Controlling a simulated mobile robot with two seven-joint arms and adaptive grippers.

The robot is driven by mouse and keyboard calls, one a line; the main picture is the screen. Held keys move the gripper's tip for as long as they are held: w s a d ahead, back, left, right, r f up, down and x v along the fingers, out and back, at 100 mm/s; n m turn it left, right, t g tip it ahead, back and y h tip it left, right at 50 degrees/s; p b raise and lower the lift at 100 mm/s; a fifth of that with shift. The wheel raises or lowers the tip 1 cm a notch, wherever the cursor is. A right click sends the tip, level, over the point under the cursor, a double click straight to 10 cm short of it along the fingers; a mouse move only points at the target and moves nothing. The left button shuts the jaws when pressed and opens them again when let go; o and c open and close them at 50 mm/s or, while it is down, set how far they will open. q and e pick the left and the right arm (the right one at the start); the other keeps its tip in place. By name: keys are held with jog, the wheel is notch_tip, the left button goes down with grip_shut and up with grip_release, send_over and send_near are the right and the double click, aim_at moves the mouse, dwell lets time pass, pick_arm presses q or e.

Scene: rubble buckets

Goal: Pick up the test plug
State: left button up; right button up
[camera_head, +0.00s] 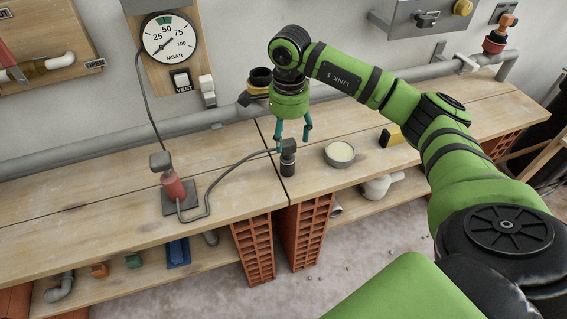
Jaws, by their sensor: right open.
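The item I take for the test plug (288,164) is a small dark cylinder with a grey block-shaped top, standing upright on the wooden bench (230,185). A dark hose runs from its top to the left. My right gripper (293,140) points down directly above it, with its two teal fingers apart. The fingertips are at about the height of the plug's top, and the left one overlaps it in the picture. I cannot tell whether they touch. The gripper is empty. My left gripper is not in view.
A red-bodied fitting (172,186) on a dark plate joins the hose's other end. A round tin (340,154) stands close right of the plug, with a yellow-black block (391,136) beyond. A pressure gauge (168,38) and a grey pipe (110,150) are at the wall behind.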

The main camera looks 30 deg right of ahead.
aim_at(288, 160)
notch_tip(288, 160, down, 2)
jog(key=shift+s+f+b, duration=0.1)
jog(key=shift+f+b, duration=0.05)
jog(key=shift+b, duration=0.5)
jog(key=shift+f, duration=0.9)
notch_tip(288, 160, down, 5)
jog(key=shift+r+p, duration=0.2)
jog(key=shift+p, duration=0.5)
jog(key=shift+f, duration=0.4)
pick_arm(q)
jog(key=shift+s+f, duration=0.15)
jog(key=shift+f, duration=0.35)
pick_arm(e)
jog(key=shift+c, duration=0.4)
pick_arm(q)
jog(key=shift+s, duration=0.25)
pick_arm(e)
jog(key=c, duration=1.2)
